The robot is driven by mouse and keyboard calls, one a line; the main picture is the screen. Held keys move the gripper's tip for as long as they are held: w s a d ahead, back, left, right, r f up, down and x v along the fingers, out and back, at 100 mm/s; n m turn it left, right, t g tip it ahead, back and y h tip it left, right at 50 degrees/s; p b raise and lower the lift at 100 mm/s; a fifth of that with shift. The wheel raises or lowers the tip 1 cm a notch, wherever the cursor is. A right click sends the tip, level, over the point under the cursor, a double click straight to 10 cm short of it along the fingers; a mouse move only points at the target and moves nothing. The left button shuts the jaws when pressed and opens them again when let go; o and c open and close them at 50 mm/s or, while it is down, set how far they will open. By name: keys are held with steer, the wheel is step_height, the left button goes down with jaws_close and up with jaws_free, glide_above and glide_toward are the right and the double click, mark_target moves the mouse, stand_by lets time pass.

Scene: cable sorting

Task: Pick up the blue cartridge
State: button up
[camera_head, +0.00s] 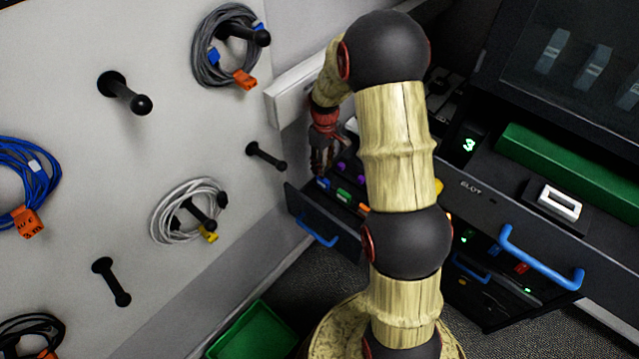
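A small blue cartridge (322,184) lies in the front left corner of an open dark drawer (331,235), beside a green one (343,195). My gripper (321,172) points down just above and behind the blue cartridge, at the drawer's left side. Its dark fingers are small and shadowed, so I cannot tell whether they are open, or whether they touch the cartridge. My arm hides the right part of the drawer.
Orange (364,209) and purple (359,168) cartridges lie nearby in the drawer. The pegboard wall (75,90) with pegs and cable coils is close on the left. A cabinet with blue handles (540,262) stands right. A green bin (252,333) sits below.

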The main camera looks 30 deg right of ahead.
mark_target(323, 184)
step_height(323, 184, down, 8)
steer(key=b, duration=0.3)
steer(key=shift+s+a+r, duration=0.1)
steer(key=shift+a+r, duration=0.05)
jaws_close()
stand_by(0.4)
